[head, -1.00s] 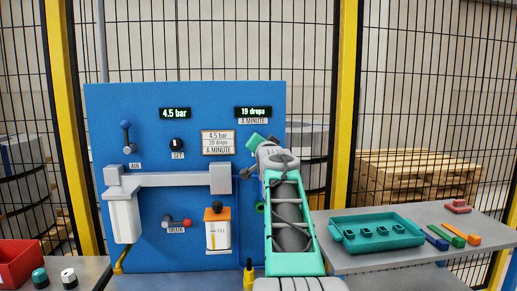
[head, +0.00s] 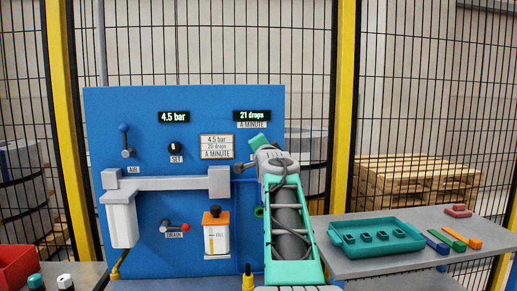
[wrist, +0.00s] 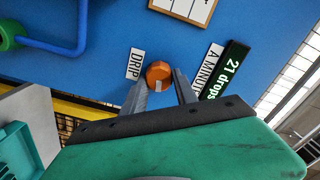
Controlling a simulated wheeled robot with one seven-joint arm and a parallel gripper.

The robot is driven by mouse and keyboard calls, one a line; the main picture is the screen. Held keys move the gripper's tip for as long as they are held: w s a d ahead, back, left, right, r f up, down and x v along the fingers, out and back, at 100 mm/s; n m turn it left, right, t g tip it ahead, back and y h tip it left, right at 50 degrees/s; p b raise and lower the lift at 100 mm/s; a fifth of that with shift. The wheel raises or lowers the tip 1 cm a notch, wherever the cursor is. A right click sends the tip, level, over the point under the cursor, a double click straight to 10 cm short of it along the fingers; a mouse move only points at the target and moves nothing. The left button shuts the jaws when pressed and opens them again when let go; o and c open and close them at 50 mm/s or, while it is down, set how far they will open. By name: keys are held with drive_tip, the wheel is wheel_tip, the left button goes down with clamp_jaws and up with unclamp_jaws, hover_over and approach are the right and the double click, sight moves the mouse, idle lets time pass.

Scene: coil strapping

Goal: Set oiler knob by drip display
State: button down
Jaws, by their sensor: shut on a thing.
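The orange oiler knob (wrist: 159,75) shows in the wrist view beside a DRIP label (wrist: 135,63). My gripper (wrist: 160,84) is shut on the knob, a finger on each side. The drip display (head: 252,115) on the blue panel (head: 110,240) reads 21 drops a minute. It also shows in the wrist view (wrist: 231,67), with the same reading. A sign (head: 217,147) on the panel lists 4.5 bar and 20 drops a minute. The pressure display (head: 174,117) reads 4.5 bar. In the head view my arm hides the knob.
The AIR lever (head: 126,141), SET knob (head: 175,148) and DRAIN lever (head: 175,227) are on the panel. A bowl with an orange top (head: 216,220) hangs below. A teal tray (head: 376,249) and coloured bars stand on the right table (head: 350,270).

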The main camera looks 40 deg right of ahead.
drive_tip(key=shift+w+a, duration=0.15)
drive_tip(key=c, duration=1.4)
unclamp_jaws()
drive_tip(key=o, duration=0.3)
drive_tip(key=shift+w+f, duration=0.15)
drive_tip(key=shift+w, duration=0.1)
drive_tip(key=shift+o, duration=0.7)
drive_tip(key=shift+s, duration=0.2)
drive_tip(key=b+v, duration=0.2)
drive_tip(key=v, duration=0.5)
drive_tip(key=shift+s, duration=0.3)
drive_tip(key=shift+a, duration=0.1)
